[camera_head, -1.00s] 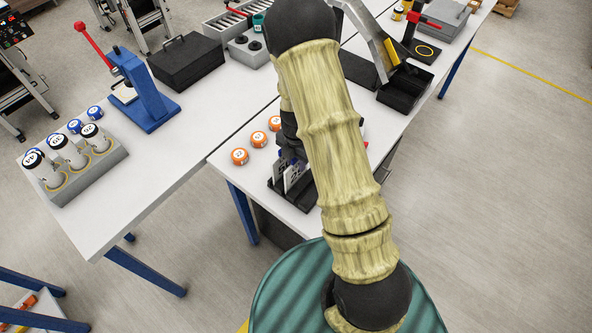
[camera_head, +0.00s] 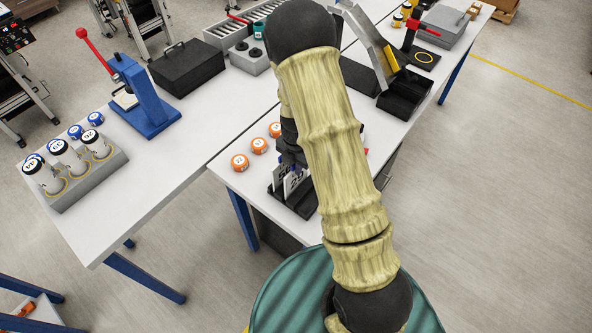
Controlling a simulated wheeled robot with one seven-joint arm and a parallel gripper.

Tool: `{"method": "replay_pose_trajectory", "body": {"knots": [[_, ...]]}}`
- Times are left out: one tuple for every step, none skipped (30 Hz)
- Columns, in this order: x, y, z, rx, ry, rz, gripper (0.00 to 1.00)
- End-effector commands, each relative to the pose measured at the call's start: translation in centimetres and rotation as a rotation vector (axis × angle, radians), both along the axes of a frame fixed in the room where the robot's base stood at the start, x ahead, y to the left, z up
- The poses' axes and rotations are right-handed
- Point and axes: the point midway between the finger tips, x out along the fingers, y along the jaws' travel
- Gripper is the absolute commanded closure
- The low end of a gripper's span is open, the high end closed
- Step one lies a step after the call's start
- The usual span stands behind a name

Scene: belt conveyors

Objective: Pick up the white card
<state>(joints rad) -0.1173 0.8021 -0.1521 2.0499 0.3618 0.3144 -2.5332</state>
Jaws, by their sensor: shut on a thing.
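White cards with dark print stand upright in a black holder (camera_head: 304,208) on the near table. One white card (camera_head: 293,184) shows at the front of the holder, with another close behind it to the left. My gripper (camera_head: 287,166) points down over the holder and is shut on the upper part of a white card. My arm covers the right side of the holder and part of the gripper, so the fingertips show only partly. I cannot tell whether the held card is clear of its slot.
Orange-capped items (camera_head: 240,162) stand left of the holder. A black bin (camera_head: 405,94) stands at the back right.

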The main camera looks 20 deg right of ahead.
Motion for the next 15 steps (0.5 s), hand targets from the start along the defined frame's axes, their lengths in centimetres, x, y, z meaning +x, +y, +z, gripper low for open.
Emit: {"method": "replay_pose_trajectory", "body": {"knots": [[0.0,0.0,0.2,0.0,-0.002,0.001,1.0],[0.0,0.0,0.4,0.0,-0.002,0.002,1.0],[0.1,0.0,0.7,0.0,-0.002,0.002,1.0],[0.1,0.0,1.0,0.0,-0.004,0.001,1.0],[0.1,0.0,1.3,0.001,-0.004,0.001,1.0],[0.1,0.0,1.8,0.0,-0.004,0.003,1.0],[0.1,0.0,2.2,0.0,-0.005,0.002,1.0],[0.1,0.0,2.6,0.0,-0.005,0.001,1.0],[0.1,0.0,3.3,0.001,-0.006,0.003,1.0],[0.1,0.0,3.8,0.001,-0.006,0.001,1.0],[0.1,0.0,4.3,0.0,-0.006,0.002,1.0],[0.1,0.0,5.0,-0.001,-0.006,0.001,1.0],[0.1,0.0,5.5,0.0,-0.007,0.001,1.0],[0.1,0.0,6.0,0.001,-0.006,0.002,1.0],[0.1,0.0,6.7,0.001,-0.006,0.001,1.0]]}}
